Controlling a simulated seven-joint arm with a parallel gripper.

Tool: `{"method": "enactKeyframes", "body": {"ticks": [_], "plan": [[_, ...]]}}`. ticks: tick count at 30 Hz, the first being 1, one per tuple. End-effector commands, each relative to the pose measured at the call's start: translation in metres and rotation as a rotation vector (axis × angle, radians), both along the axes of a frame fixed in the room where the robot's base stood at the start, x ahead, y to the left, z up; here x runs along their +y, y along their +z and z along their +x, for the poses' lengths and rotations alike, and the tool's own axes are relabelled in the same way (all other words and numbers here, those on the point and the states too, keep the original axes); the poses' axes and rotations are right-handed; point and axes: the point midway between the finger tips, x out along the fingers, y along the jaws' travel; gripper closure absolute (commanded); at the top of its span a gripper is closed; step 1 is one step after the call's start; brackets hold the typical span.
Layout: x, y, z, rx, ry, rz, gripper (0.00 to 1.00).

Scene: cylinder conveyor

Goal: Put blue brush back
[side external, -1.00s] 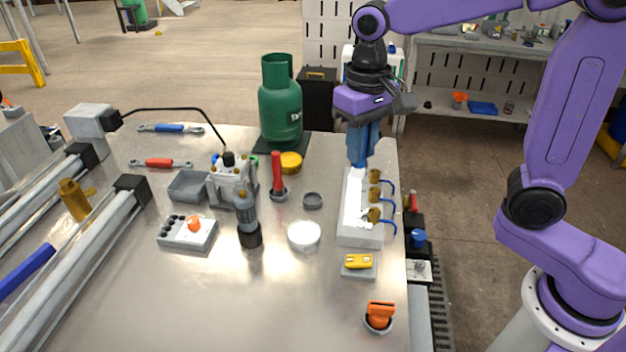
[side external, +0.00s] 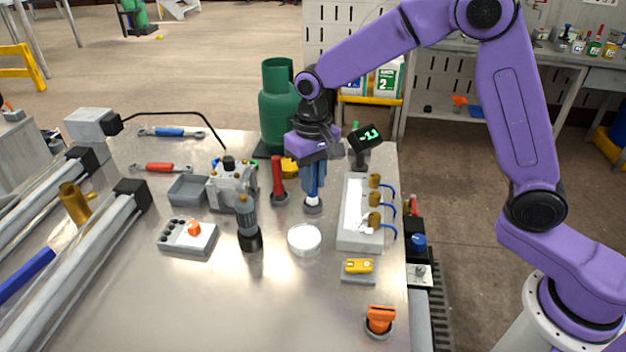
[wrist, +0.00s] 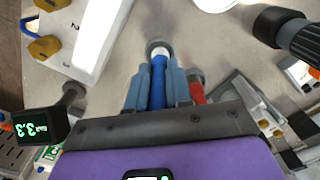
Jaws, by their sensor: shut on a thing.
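My gripper (side external: 313,194) is shut on the blue brush (wrist: 158,82), which points down with its white tip (side external: 312,201) lowest. The small round grey holder (side external: 313,209) is directly under the tip. In the wrist view the tip overlaps the holder (wrist: 156,45); I cannot tell whether the brush is seated in it or just above it. The blue-grey fingers hide much of the brush in the side view. A red-handled brush (side external: 277,175) stands upright in its own grey holder just to the left.
A white box with brass fittings (side external: 350,236) stands close on the right, with a display on a stand (side external: 367,138) behind it. A white round dish (side external: 304,239) and a dark-ended grey tool (side external: 248,225) are in front. A green cylinder (side external: 276,100) stands behind.

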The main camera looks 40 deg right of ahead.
Motion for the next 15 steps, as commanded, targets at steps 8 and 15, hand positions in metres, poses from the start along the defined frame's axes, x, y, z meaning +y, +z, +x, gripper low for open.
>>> {"method": "enactKeyframes", "body": {"ticks": [8, 15], "plan": [[-0.0004, -0.0093, -0.0001, 0.000, -0.001, 0.000, 1.00], [-0.0003, -0.0125, -0.0003, 0.001, -0.001, 0.000, 1.00]]}}
